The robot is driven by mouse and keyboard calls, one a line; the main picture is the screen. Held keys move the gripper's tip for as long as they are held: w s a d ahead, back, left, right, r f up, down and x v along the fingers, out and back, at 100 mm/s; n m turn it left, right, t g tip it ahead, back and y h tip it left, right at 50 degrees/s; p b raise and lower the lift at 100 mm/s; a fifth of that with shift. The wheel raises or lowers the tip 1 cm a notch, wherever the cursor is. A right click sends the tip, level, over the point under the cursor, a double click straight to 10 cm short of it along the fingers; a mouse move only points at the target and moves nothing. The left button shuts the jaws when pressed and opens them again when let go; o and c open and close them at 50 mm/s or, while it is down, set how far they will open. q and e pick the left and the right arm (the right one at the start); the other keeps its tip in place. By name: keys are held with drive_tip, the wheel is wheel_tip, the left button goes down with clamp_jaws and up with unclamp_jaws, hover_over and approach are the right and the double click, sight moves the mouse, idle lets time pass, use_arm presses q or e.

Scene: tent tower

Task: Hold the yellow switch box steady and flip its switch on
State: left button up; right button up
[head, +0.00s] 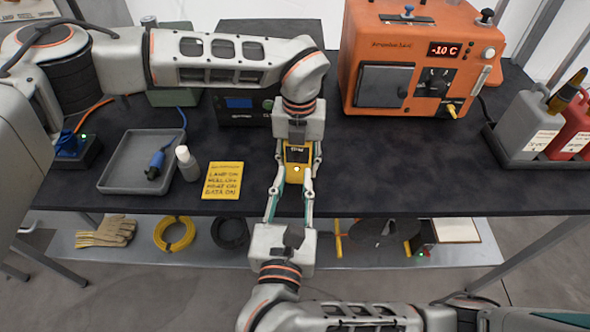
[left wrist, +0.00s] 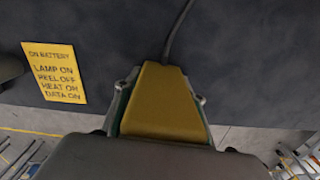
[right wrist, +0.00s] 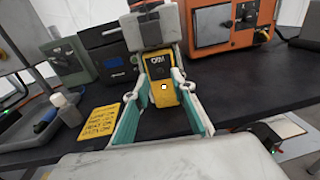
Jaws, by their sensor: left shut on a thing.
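The yellow switch box (head: 297,155) is near the table's front edge, with a dark label and a small white spot on its face. My left gripper (head: 299,160) reaches down from behind and is shut on its sides. The left wrist view shows the box's plain yellow back (left wrist: 160,98) between the fingers. My right gripper (head: 291,192) comes from the front, its fingers apart. In the right wrist view the box (right wrist: 161,75) is ahead between the teal-padded fingers (right wrist: 160,105). I cannot tell whether they touch it, or which way the switch is set.
A yellow note (head: 222,181), a white bottle (head: 187,164) and a grey tray (head: 118,163) lie on the left. An orange device (head: 411,52) reading -1.0 C stands at the back right. A cable (left wrist: 180,32) runs from the box.

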drive_tip(key=s, duration=0.4)
drive_tip(key=shift+s+a+r, duration=0.1)
drive_tip(key=shift+s+a, duration=0.1)
use_arm(q)
drive_tip(key=o, duration=1.3)
